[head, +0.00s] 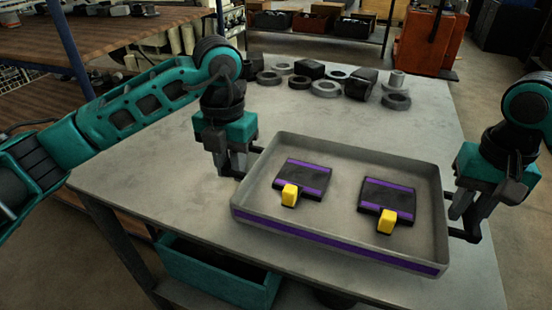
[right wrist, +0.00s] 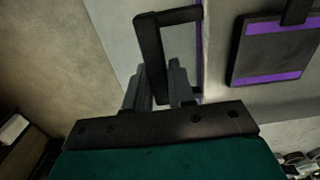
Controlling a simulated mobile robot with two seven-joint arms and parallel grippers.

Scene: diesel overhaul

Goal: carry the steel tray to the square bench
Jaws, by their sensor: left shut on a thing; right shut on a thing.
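The steel tray (head: 340,232) is a shallow grey tray with a purple stripe along its front wall. It appears level over a grey-topped bench (head: 150,165); I cannot tell whether it touches the top. Two dark pads with purple bands, the left one (head: 312,172) and the right one (head: 393,190), lie in it, each with a yellow block at its front. My left gripper (head: 240,172) is shut on the tray's left handle. My right gripper (head: 466,222) is shut on the right handle; the black handle (right wrist: 150,55) shows between its fingers in the right wrist view.
Several dark rings and blocks (head: 325,88) stand along the bench's back edge. A teal crate (head: 215,275) sits below the bench top. Wooden shelving (head: 110,35) is at the left, an orange cabinet (head: 425,42) behind. The bench's left part is clear.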

